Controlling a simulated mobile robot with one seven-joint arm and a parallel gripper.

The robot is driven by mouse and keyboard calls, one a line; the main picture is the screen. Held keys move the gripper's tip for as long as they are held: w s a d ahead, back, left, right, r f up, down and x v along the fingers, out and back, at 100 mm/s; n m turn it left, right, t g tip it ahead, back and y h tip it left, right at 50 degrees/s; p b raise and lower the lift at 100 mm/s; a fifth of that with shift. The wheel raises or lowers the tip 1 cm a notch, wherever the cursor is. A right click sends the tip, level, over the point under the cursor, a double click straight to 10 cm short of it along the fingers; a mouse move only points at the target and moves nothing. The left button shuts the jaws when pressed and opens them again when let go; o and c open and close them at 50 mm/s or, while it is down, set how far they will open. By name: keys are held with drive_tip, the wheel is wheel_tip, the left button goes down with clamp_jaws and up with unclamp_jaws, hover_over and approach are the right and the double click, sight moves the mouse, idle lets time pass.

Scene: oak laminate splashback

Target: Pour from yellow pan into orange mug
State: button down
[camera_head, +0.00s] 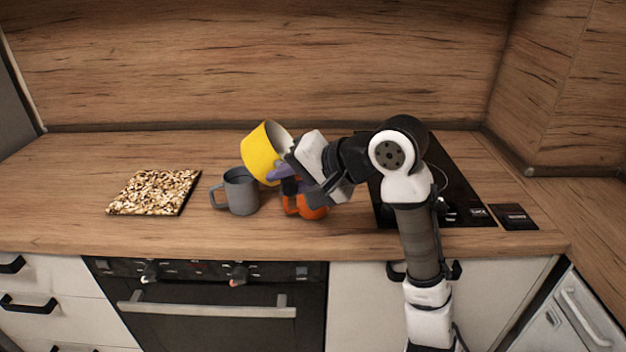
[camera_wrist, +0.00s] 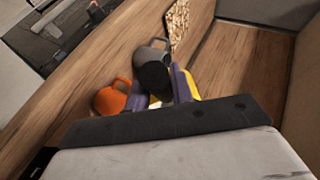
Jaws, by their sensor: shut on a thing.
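The yellow pan (camera_head: 262,152) is held up above the counter in the head view, tilted with its pale opening facing up and to the right. My gripper (camera_head: 286,180) is shut on the pan, with its purple fingertips at the pan's lower right side. The orange mug (camera_head: 311,211) stands on the counter below my gripper, partly hidden by it. In the wrist view the orange mug (camera_wrist: 112,98) shows left of the purple fingers, and only a strip of the yellow pan (camera_wrist: 191,85) shows. I cannot see what is inside the pan or the mug.
A grey mug (camera_head: 241,191) stands left of the orange mug, close below the pan. A speckled square board (camera_head: 154,192) lies farther left. A black cooktop (camera_head: 455,186) is on the right. The wooden splashback (camera_head: 260,60) rises behind; the back-left counter is clear.

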drive_tip(key=shift+d+f+b, duration=0.1)
drive_tip(key=shift+d+b, duration=0.05)
drive_tip(key=shift+b, duration=0.25)
drive_tip(key=shift+d+y+b, duration=0.3)
drive_tip(key=shift+y+b, duration=0.3)
drive_tip(key=shift+y, duration=0.1)
idle(1.0)
drive_tip(key=r+h+p, duration=0.1)
drive_tip(key=p, duration=0.1)
drive_tip(key=a+r+h+p, duration=0.1)
drive_tip(key=p, duration=0.2)
drive_tip(key=shift+a+r, duration=0.25)
drive_tip(key=shift+a, duration=0.05)
drive_tip(key=a+n+g+h+p, duration=0.1)
drive_tip(key=a+n+h+p, duration=0.1)
drive_tip(key=a+h+p, duration=0.6)
drive_tip(key=shift+a+f+h+p, duration=0.4)
drive_tip(key=shift+a+h, duration=0.2)
drive_tip(key=shift+a, duration=0.55)
